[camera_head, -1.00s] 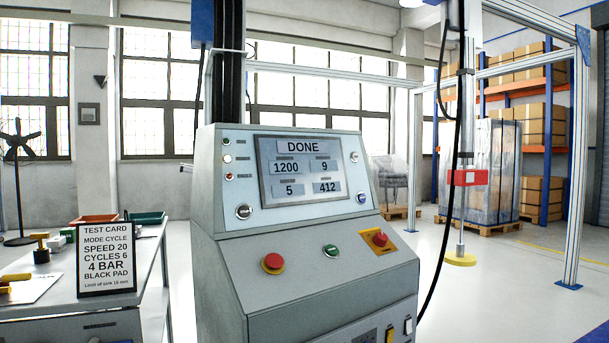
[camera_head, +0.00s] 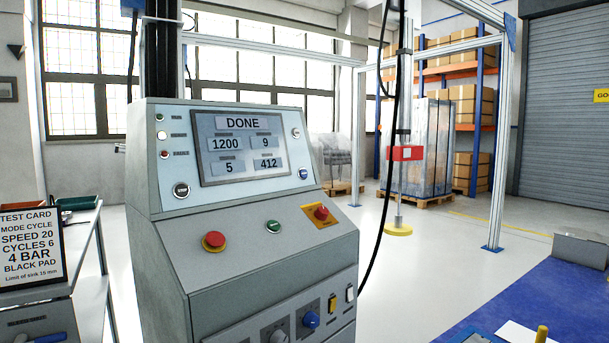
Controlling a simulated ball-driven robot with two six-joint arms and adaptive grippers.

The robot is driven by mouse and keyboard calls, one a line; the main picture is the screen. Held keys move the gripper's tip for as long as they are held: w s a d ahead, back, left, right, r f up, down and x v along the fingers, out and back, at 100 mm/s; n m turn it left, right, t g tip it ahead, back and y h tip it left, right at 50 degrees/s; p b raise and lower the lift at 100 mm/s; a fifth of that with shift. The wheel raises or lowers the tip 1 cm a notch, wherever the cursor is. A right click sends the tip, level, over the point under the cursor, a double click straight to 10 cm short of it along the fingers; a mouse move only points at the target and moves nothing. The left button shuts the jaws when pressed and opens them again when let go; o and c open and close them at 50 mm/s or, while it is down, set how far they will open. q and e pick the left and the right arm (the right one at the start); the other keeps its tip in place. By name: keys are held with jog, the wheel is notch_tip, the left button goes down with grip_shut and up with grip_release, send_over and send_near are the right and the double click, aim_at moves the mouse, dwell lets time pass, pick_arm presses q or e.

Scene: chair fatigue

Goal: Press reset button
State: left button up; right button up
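A grey control console (camera_head: 165,255) stands left of centre. Its screen (camera_head: 242,154) reads DONE, 1200, 9, 5 and 412. Around the screen are a blue button (camera_head: 303,174), a dark round button (camera_head: 181,190) and a pale one (camera_head: 295,132). The sloped top bears a red mushroom button (camera_head: 214,240), a green button (camera_head: 273,226) and another red mushroom button (camera_head: 321,212) on a yellow plate. The labels are too small to read, so I cannot tell which is the reset button. Neither of my grippers is in view.
A side table with a test card (camera_head: 31,248) stands at left. The console's lower front has a blue knob (camera_head: 311,320) and switches. A frame post (camera_head: 500,150) and a hanging rod with a yellow pad (camera_head: 398,229) stand at right. A blue surface (camera_head: 520,293) is at lower right.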

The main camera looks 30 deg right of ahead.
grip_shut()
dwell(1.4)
